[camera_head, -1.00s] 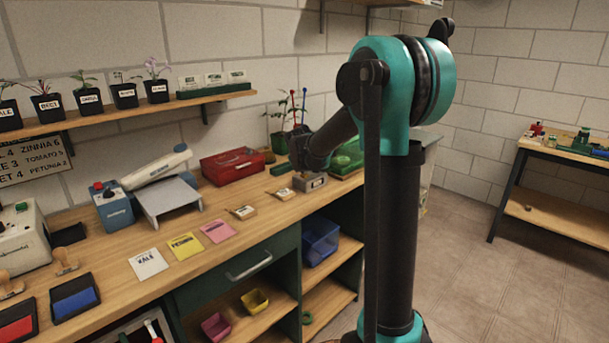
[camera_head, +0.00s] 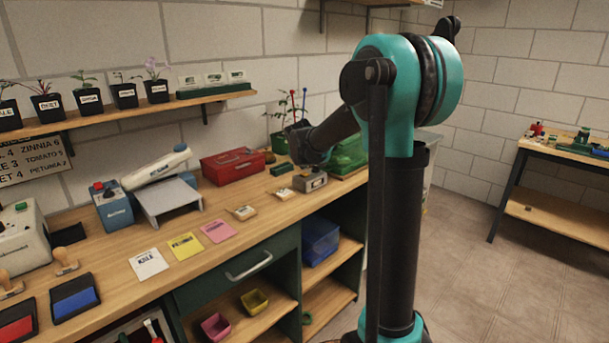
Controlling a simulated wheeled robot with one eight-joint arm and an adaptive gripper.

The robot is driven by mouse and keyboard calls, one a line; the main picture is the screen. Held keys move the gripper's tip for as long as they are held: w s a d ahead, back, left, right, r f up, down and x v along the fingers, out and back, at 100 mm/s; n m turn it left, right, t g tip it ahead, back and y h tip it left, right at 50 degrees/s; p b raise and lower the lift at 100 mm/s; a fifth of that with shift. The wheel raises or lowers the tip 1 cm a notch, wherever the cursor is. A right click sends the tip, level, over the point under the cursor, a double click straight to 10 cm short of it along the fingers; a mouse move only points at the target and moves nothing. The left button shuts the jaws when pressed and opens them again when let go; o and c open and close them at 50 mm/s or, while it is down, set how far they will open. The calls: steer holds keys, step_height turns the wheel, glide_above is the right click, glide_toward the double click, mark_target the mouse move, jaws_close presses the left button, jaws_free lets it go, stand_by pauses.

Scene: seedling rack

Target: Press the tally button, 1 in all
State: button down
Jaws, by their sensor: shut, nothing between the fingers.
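A small grey box (camera_head: 311,183) with a dark front panel stands on the bench near its right end. It looks like the tally counter, but I cannot read any label, and its button cannot be made out. My gripper (camera_head: 298,146) is at the end of the dark forearm, above the bench and slightly left of this box. It is shut and empty, seen small and mostly from behind. A clear gap shows between it and the box top.
The bench (camera_head: 195,238) also holds a red case (camera_head: 232,166), a grey stand (camera_head: 168,200), a blue device with a red button (camera_head: 113,207) and seed packets. A green tray (camera_head: 348,160) lies right of the box. A potted plant (camera_head: 281,142) stands behind.

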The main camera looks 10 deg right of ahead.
mark_target(304, 174)
steer(key=shift+r, duration=2.55)
steer(key=s+d+f+m+g, duration=0.1)
steer(key=s+f+m, duration=0.1)
steer(key=s+f, duration=0.5)
steer(key=s+d+f+m+g+y, duration=0.1)
steer(key=s+f, duration=0.7)
steer(key=s, duration=1.2)
steer(key=s+d+f+m+g+y, duration=0.1)
steer(key=s+d+f+m+g, duration=0.1)
steer(key=s+f, duration=0.5)
steer(key=s+m, duration=0.1)
steer(key=s, duration=0.5)
steer(key=shift+s+d+f+m+g, duration=0.15)
steer(key=shift+s+f+m+g, duration=0.15)
steer(key=shift+s+g, duration=0.1)
